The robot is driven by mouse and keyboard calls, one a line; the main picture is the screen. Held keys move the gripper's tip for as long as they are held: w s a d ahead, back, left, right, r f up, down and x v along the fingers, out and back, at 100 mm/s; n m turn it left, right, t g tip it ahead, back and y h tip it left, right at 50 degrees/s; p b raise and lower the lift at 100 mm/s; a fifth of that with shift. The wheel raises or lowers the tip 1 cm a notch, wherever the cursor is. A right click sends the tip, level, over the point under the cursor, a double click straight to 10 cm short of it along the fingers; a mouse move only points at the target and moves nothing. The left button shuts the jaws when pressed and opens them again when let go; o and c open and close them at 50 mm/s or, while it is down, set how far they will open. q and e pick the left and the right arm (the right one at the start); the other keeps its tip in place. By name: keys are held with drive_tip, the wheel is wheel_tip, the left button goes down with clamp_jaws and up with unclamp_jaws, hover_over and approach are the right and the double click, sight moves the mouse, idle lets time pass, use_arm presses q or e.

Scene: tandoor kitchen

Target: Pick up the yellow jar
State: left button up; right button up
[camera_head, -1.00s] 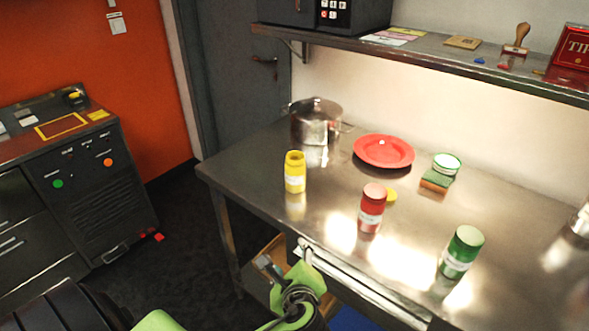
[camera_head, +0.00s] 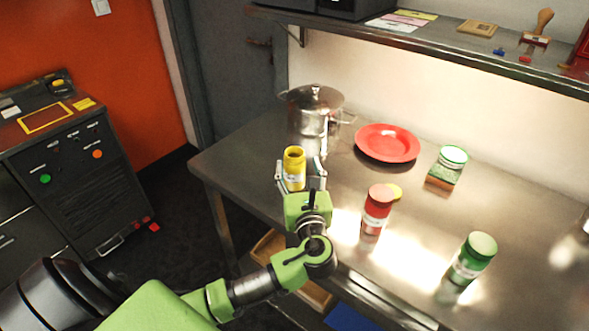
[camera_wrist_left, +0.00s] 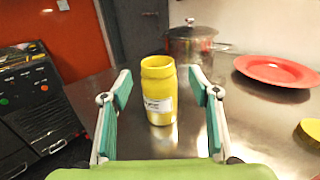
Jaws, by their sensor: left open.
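The yellow jar (camera_head: 294,166) stands upright and open-topped on the steel table, near its left end. My left gripper (camera_head: 302,170) is open, with its fingers on either side of the jar in the head view. In the left wrist view the jar (camera_wrist_left: 159,90) stands ahead, between the two spread fingers of the gripper (camera_wrist_left: 160,95), with a gap on each side. The jar carries a white label. A yellow lid (camera_head: 395,191) lies on the table behind the red jar. My right gripper is not in view.
A steel pot (camera_head: 313,112) stands behind the yellow jar. A red plate (camera_head: 387,143) lies to its right. A red jar (camera_head: 377,209), a green jar (camera_head: 473,258) and a sponge with a green-rimmed tin (camera_head: 453,158) stand further right. A shelf (camera_head: 430,45) runs above.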

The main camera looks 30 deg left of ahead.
sight(296, 161)
use_arm(q)
drive_tip(key=shift+w+a+r, duration=0.1)
drive_tip(key=shift+w+a, duration=0.3)
drive_tip(key=p+x, duration=0.1)
drive_tip(key=x, duration=0.3)
drive_tip(key=shift+w+a, duration=0.15)
drive_tip(key=shift+a, duration=0.2)
drive_tip(key=shift+d, duration=0.1)
clamp_jaws()
